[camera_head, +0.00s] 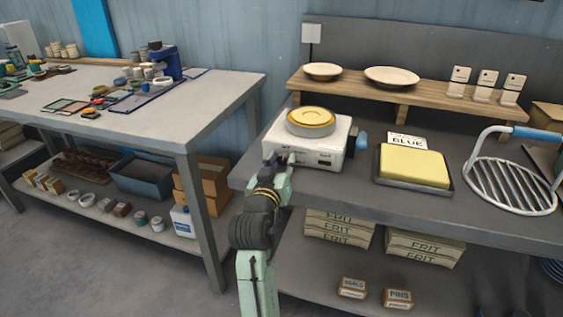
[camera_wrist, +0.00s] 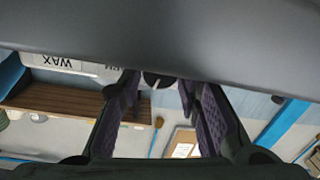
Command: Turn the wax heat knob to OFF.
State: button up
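The wax heater is a white box (camera_head: 330,146) on the grey bench, with a round yellow wax pot (camera_head: 311,120) on top. My gripper (camera_head: 274,162) is at its front left corner in the head view, where the knob cannot be made out. The wrist view is upside down. There a dark round knob (camera_wrist: 157,79) with a pale pointer line shows between the fingertips of my gripper (camera_wrist: 160,88). The fingers stand apart, one on each side of it; contact cannot be told. A white label reading WAX (camera_wrist: 62,63) is to the left. The OFF mark is not readable.
A yellow block in a dark tray (camera_head: 414,167), a BLUE card (camera_head: 407,142) and a wire rack (camera_head: 512,185) are right of the heater. A wooden shelf (camera_head: 350,89) with plates stands behind. Another worktable (camera_head: 180,123) is at left, beyond a gap.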

jog(key=o, duration=0.3)
jog(key=shift+o, duration=0.2)
jog(key=v, duration=0.7)
jog(key=shift+s, duration=0.25)
